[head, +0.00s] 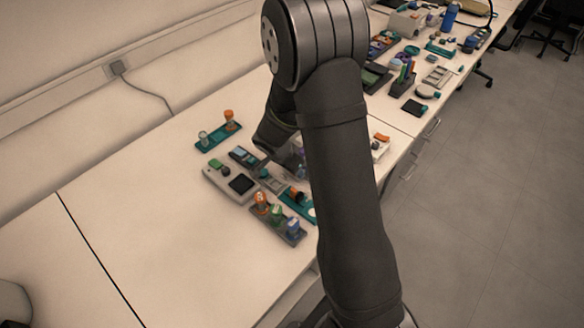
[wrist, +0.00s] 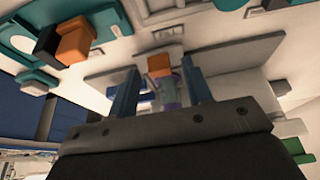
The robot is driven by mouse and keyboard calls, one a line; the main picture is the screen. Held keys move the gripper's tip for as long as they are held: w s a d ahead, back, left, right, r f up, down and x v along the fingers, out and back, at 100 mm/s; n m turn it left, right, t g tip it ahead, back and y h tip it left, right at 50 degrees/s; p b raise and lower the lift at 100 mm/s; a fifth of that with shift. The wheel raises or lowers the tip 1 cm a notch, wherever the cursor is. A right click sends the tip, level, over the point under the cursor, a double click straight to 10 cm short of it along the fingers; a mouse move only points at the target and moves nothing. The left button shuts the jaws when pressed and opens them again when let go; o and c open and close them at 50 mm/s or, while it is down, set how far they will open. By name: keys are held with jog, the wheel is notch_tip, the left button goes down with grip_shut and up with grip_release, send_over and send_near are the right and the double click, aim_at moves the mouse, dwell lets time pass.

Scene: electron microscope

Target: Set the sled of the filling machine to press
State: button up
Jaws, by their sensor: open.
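In the wrist view my gripper (wrist: 160,85) is open. Its two dark blue fingers stand on either side of a small piece with an orange block (wrist: 159,66) and a clear and purplish part below it. I cannot tell whether the fingers touch it. A flat grey plate (wrist: 235,52) lies behind the fingers. I cannot tell for certain which part is the filling machine or its sled, or which position the sled is in.
A grey device (head: 222,180) with a dark screen stands left of my arm. Near it are a teal holder (head: 217,138) and a rack (head: 278,226) of coloured-capped vials. More equipment fills the far bench. The tabletop at left is clear.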

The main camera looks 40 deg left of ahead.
jog(key=shift+w+f, duration=0.1)
jog(key=shift+f, duration=0.15)
grip_shut()
jog(key=a, duration=1.2)
jog(key=shift+a+r, duration=0.1)
jog(key=shift+a, duration=0.05)
jog(key=shift+c, duration=0.3)
grip_release()
jog(key=shift+a, duration=0.15)
jog(key=shift+o, duration=0.3)
